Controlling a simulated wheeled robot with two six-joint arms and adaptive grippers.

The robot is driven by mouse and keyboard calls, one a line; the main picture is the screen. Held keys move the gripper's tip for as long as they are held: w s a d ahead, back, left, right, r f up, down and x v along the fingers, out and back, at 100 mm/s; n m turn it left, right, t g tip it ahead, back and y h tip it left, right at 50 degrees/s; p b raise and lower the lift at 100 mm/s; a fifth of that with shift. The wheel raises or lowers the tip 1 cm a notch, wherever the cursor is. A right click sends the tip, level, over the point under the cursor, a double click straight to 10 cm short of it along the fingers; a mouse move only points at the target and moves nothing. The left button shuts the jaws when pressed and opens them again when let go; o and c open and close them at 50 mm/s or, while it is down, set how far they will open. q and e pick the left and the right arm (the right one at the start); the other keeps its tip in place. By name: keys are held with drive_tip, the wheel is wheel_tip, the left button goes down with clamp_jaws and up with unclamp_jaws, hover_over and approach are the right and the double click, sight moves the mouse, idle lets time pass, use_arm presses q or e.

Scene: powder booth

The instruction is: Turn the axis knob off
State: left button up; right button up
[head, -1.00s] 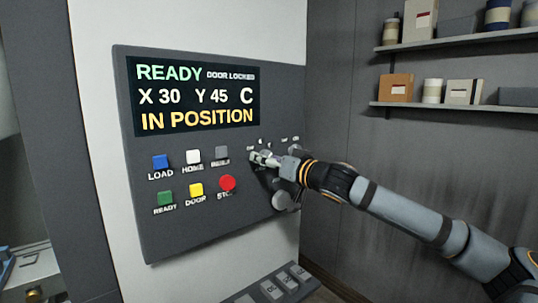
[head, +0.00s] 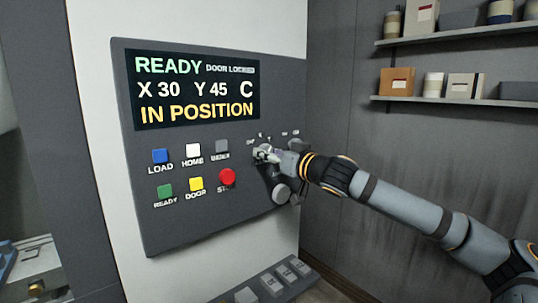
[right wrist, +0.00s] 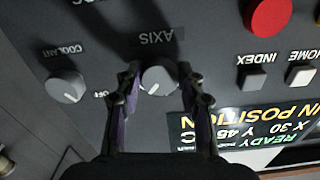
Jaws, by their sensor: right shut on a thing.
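The axis knob (right wrist: 158,80) is a round grey knob with a white pointer line, above its AXIS label on the dark control panel (head: 180,235). In the right wrist view, which is upside down, it sits between my right gripper's two fingers (right wrist: 158,88); its pointer aims down and slightly left there. In the head view my right gripper (head: 262,153) is at the panel, covering most of the knob and its markings. My right gripper is shut on the axis knob. My left gripper is not in view.
The coolant knob (right wrist: 66,86) is beside the axis knob. A larger grey knob (head: 281,193) sits below my gripper. The red stop button (head: 227,177) is to the left, near several coloured buttons. The display (head: 195,90) reads READY, DOOR LOCKED, X 30, Y 45, C, IN POSITION.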

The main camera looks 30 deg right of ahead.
drive_tip(key=shift+d+r+n+b, duration=0.1)
drive_tip(key=shift+n+b, duration=0.3)
drive_tip(key=shift+n, duration=4.1)
drive_tip(key=shift+d+n+b, duration=0.1)
drive_tip(key=shift+n+b, duration=0.3)
drive_tip(key=shift+n, duration=4.1)
drive_tip(key=shift+a, duration=0.1)
drive_tip(key=o, duration=1.2)
